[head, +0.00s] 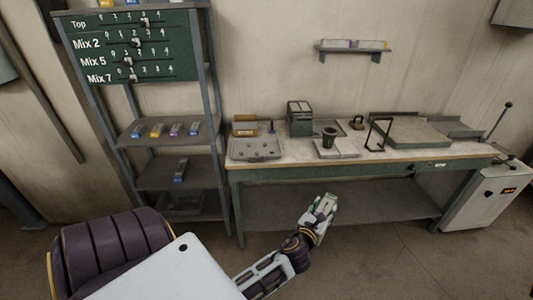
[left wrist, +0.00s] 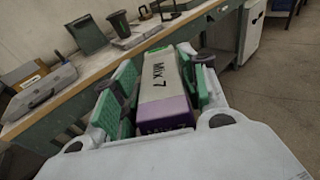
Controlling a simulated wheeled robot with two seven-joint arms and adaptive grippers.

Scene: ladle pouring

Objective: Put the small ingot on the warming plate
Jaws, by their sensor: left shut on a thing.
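My left gripper (head: 322,212) is in front of the workbench, below the level of its top. In the left wrist view its green-padded fingers (left wrist: 160,78) are shut on a pale bar (left wrist: 159,72) marked "Mix 7", with a purple end facing the camera. The bar lies lengthwise between the fingers, clear of the bench. On the bench (head: 270,165) are a flat plate (head: 345,153) with a dark green cup (head: 329,138) and a larger thick slab (head: 418,133). I cannot tell which is the warming plate, or surely pick out the small ingot. My right gripper is not in view.
A shelf rack at the left holds several colour-ended bars (head: 157,130) and one bar lower down (head: 181,170). A grey case (head: 256,149), a green machine (head: 300,119) and a bent black stand (head: 378,134) occupy the bench. A white cabinet (head: 485,200) stands at its right.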

